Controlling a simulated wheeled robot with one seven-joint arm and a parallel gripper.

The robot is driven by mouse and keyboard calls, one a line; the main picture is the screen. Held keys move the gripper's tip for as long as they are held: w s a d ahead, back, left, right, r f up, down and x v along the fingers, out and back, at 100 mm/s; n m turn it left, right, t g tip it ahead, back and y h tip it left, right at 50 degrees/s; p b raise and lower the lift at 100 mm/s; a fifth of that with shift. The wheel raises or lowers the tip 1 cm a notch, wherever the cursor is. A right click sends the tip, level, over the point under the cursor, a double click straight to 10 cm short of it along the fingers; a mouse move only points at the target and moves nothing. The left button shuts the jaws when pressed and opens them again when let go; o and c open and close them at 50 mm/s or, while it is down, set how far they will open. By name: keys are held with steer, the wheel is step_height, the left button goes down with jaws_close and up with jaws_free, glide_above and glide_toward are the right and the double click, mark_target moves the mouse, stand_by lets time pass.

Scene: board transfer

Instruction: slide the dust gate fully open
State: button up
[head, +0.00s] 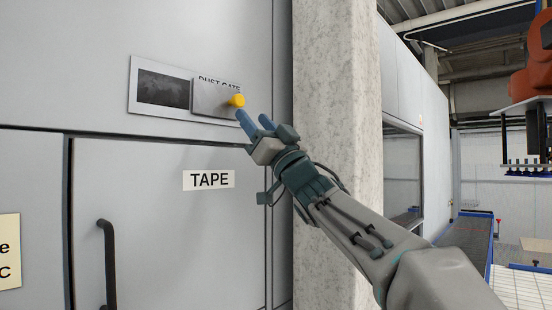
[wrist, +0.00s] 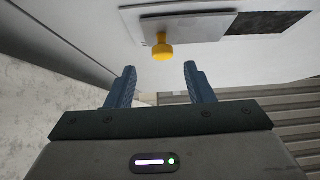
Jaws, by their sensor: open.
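The dust gate (head: 211,98) is a grey metal plate with a yellow knob (head: 236,100) at its right side, on a light panel with a "DUST GATE" label partly hidden behind it. Left of the plate a dark opening (head: 163,90) shows. My gripper (head: 254,120) is just right of and below the knob in the head view, its blue fingers pointing up toward it. In the wrist view my gripper (wrist: 159,80) is open and empty. The yellow knob (wrist: 162,48) sits beyond the fingertips, roughly between them, not gripped. The plate (wrist: 180,28) is behind the knob.
A cabinet door with a "TAPE" label (head: 209,180) and a dark handle (head: 107,264) is below the gate. A concrete pillar (head: 335,90) stands close on the right, behind my arm. A blue-edged conveyor (head: 468,241) lies farther right.

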steer(key=b+v, duration=0.2)
steer(key=v, duration=0.6)
steer(key=shift+b, duration=0.4)
steer(key=w+d+f+m+h, duration=0.1)
steer(key=d+f+m+h, duration=0.3)
steer(key=f+h, duration=0.4)
steer(key=w+d+f+m+g+h, duration=0.1)
steer(key=d+f+m+h, duration=0.3)
steer(key=f, duration=0.6)
steer(key=d+f+m+h, duration=0.3)
steer(key=f+h, duration=0.5)
steer(key=f, duration=0.1)
steer(key=s+d+f+g, duration=0.1)
steer(key=s+f+g, duration=0.6)
steer(key=s+f, duration=0.5)
steer(key=s+d+f+n+g, duration=0.1)
steer(key=s+f+g, duration=0.6)
steer(key=s+f, duration=0.6)
step_height(320, 180, down, 5)
steer(key=shift+d+r, duration=0.2)
steer(key=shift+w, duration=0.1)
